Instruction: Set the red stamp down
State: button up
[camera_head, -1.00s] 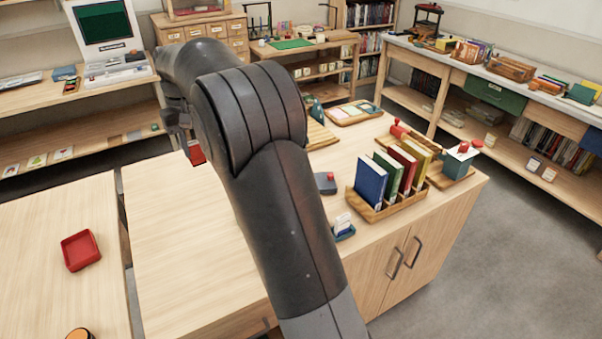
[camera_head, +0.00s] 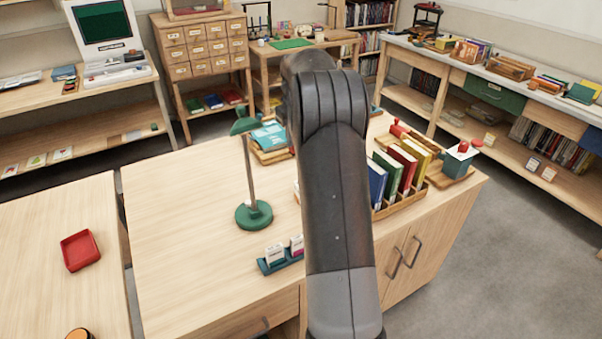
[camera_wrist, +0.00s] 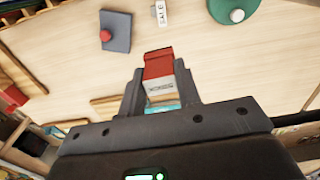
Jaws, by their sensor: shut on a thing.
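My gripper (camera_wrist: 159,94) is shut on the red stamp (camera_wrist: 158,66), which has a red end and a pale lettered side. The stamp is between the two fingers in the wrist view, over the wooden tabletop (camera_wrist: 195,45). I cannot tell how high it is above the wood. In the head view my arm hides both gripper and stamp. A grey pad with a red knob (camera_wrist: 117,38) lies beyond the gripper, up and left in the wrist view.
A green lamp (camera_head: 253,214) and a teal card holder (camera_head: 281,261) stand on the table. The book rack (camera_head: 402,206) is right of my arm. A red tray (camera_head: 80,251) sits on the left table. The table's left half (camera_head: 180,230) is clear.

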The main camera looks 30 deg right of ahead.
jog(key=s+d+f, duration=0.5)
jog(key=d+f, duration=0.1)
jog(key=d, duration=0.5)
jog(key=shift+w+a+f, duration=1.1)
jog(key=shift+w+f, duration=0.4)
jog(key=shift+f, duration=0.45)
jog(key=shift+w+a+f, duration=1.1)
jog(key=shift+w+f, duration=0.4)
jog(key=shift+f, duration=0.4)
jog(key=shift+w+a+f, duration=1.1)
jog(key=shift+w+f, duration=0.4)
jog(key=shift+f, duration=0.45)
jog(key=shift+f, duration=0.15)
jog(key=o, duration=1)
notch_tip(320, 180, up, 12)
jog(key=shift+f, duration=0.25)
jog(key=shift+r, duration=0.4)
jog(key=shift+c, duration=0.8)
